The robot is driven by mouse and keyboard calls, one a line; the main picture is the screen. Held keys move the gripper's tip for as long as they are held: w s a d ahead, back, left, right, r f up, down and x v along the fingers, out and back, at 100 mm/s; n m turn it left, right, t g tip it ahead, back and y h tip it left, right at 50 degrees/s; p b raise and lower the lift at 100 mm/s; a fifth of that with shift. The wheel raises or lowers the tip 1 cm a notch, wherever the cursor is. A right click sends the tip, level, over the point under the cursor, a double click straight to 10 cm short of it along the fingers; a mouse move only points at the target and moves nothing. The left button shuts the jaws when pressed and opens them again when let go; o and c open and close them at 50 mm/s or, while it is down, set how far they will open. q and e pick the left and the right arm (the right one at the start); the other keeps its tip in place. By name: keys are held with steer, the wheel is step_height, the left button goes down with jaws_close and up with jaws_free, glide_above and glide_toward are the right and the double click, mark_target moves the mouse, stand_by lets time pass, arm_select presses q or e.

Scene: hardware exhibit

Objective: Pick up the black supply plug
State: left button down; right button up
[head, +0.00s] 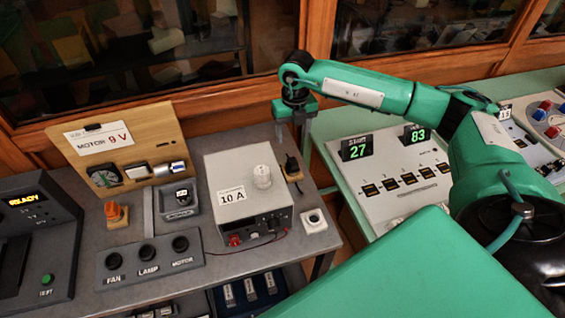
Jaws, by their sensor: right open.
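The black supply plug (291,163) appears to be the small dark upright piece on a tan block, just right of the white power unit (225,172) labelled "10 A". It is small, and its details are hard to make out. My right gripper (294,137) is above it, pointing down with its fingers apart and nothing visible between them. The fingertips look higher than the plug; I cannot tell the exact gap. My left gripper is not in view.
A white socket block (314,221) sits at the bench's right edge. A panel with FAN, LAMP and MOTOR holes (148,260), a grey tray (180,212), an orange piece (115,214) and a "MOTOR 9 V" board (125,155) stand left. A white console (388,180) stands right, past a gap.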

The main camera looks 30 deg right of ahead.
mark_target(293, 160)
steer(key=f, duration=0.2)
steer(key=f+p, duration=0.1)
steer(key=f, duration=0.1)
steer(key=shift+s+d, duration=0.2)
steer(key=shift+s, duration=0.2)
steer(key=f+p, duration=0.1)
steer(key=f, duration=0.2)
steer(key=shift+w, duration=0.2)
steer(key=shift+f, duration=0.35)
steer(key=shift+f+p, duration=0.4)
steer(key=shift+f, duration=0.05)
steer(key=f+p, duration=0.1)
steer(key=f, duration=0.2)
steer(key=shift+w+f+p, duration=0.3)
steer(key=shift+w+p, duration=0.05)
steer(key=shift+f, duration=0.6)
steer(key=c, duration=1.1)
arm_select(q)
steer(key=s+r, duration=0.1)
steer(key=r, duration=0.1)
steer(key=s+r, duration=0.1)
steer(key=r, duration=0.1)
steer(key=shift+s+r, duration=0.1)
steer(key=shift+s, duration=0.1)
arm_select(e)
steer(key=shift+r, duration=0.1)
